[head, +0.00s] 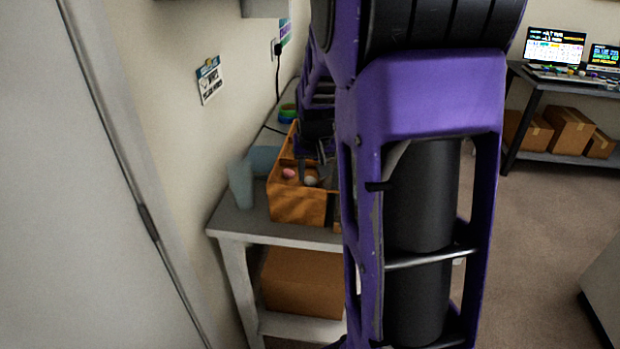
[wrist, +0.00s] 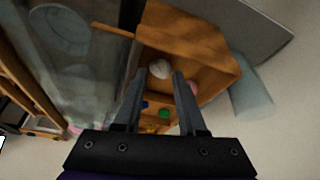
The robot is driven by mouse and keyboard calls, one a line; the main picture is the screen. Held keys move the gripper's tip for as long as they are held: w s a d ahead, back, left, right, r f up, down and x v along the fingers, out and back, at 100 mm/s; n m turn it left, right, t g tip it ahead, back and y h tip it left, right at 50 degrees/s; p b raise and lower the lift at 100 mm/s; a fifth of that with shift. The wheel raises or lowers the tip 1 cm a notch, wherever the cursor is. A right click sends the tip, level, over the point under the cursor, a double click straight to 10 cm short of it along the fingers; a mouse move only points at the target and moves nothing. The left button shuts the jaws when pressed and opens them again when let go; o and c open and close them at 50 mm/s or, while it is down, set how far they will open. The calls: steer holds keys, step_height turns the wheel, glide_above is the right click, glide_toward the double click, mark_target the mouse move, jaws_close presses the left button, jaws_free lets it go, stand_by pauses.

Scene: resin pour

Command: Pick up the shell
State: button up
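A wooden box (head: 297,207) stands on the grey table and also shows in the wrist view (wrist: 213,55). Inside it lies a small, rounded off-white object (wrist: 159,68), which looks like the shell; it also shows in the head view (head: 310,181). I cannot make out its surface detail. My gripper (wrist: 159,75) is open, its two dark fingers pointing into the box. In the wrist view the off-white object appears between the fingertips, with nothing held. In the head view my arm hides much of the gripper and the box's right side.
A pink object (wrist: 192,87) lies near the right finger, with green (wrist: 164,113) and blue (wrist: 145,104) pieces nearby. The box walls stand close around. A blue-grey cup (head: 241,183) stands left of the box on the table (head: 250,226), near the wall.

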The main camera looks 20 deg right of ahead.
steer(key=shift+w+f, duration=0.25)
steer(key=shift+f, duration=0.45)
steer(key=shift+r, duration=0.1)
steer(key=shift+s, duration=0.15)
steer(key=shift+c, duration=0.3)
jaws_close()
